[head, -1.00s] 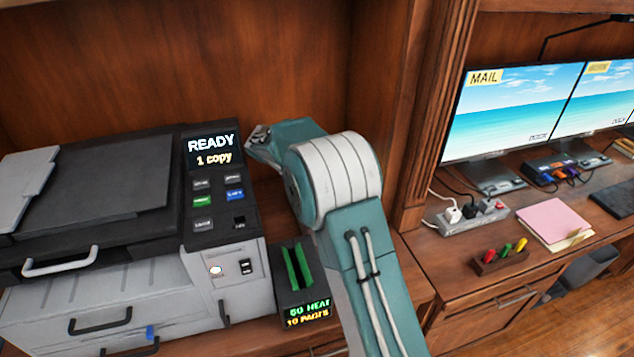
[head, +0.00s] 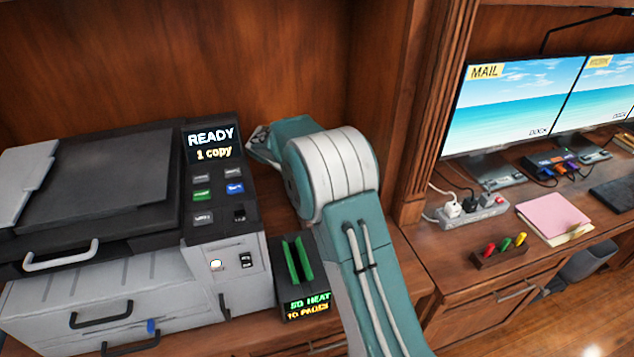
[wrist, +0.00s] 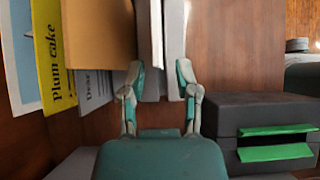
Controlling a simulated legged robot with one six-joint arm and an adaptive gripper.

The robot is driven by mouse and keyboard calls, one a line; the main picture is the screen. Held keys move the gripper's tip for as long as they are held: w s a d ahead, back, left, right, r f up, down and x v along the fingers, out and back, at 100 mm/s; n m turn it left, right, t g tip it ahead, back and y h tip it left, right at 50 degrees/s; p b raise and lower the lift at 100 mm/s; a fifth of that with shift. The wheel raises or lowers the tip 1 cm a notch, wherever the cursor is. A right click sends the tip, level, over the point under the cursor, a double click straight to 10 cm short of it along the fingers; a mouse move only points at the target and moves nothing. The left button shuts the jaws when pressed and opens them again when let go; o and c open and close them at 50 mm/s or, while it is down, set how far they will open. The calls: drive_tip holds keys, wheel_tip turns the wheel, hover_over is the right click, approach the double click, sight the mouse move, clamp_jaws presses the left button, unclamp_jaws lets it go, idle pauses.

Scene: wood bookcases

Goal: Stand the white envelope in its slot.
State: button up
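My gripper (wrist: 159,75) is in the wrist view with its two fingertips apart. Nothing is clearly pinched between the fingertips. In the head view my gripper (head: 262,140) points left beside the printer panel; its fingertips are mostly hidden and no white envelope shows there.
Left of the fingers stand a tan sheet (wrist: 98,30), a yellow "Plum cake" sheet (wrist: 54,55), a "Dear" letter (wrist: 90,88) and a blue picture (wrist: 18,50). A printer (head: 100,210) and a green-slotted box (head: 303,285) are close by. A bookcase upright (head: 425,110) stands right of my arm.

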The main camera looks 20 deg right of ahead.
drive_tip(key=shift+r, duration=0.1)
wheel_tip(320, 180, up, 10)
idle(0.6)
idle(0.4)
